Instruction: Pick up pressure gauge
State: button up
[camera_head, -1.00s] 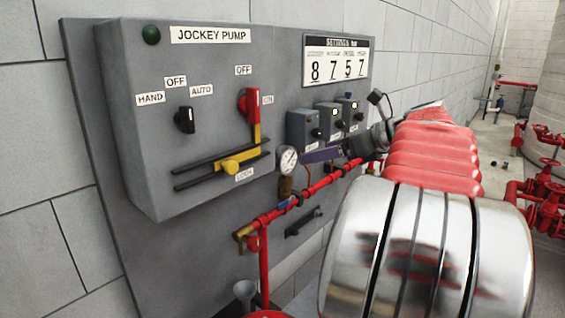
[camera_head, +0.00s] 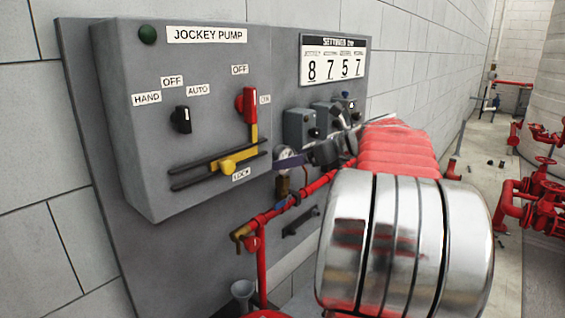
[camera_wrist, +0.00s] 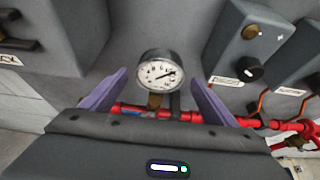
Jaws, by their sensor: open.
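The pressure gauge (camera_wrist: 158,74) has a round white dial and a dark rim. It stands on a brass fitting (camera_wrist: 155,100) on the red pipe in the wrist view. My gripper (camera_wrist: 156,85) is open, with one purple finger on each side of the gauge and visible gaps between. I cannot tell how deep the fingers reach past the dial. In the head view the gauge (camera_head: 288,158) is partly hidden behind my gripper (camera_head: 292,160).
The grey jockey pump box (camera_head: 190,130) with its red lever and yellow lock stands left of the gauge. Small switch boxes (camera_head: 303,126) are at its right. The red pipe (camera_head: 290,200) runs below. A metal funnel (camera_head: 243,291) is lower left.

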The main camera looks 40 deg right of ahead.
jog(key=shift+w, duration=0.1)
jog(key=shift+x, duration=2.5)
jog(key=shift+f, duration=0.15)
jog(key=shift+c, duration=0.4)
jog(key=c, duration=1.2)
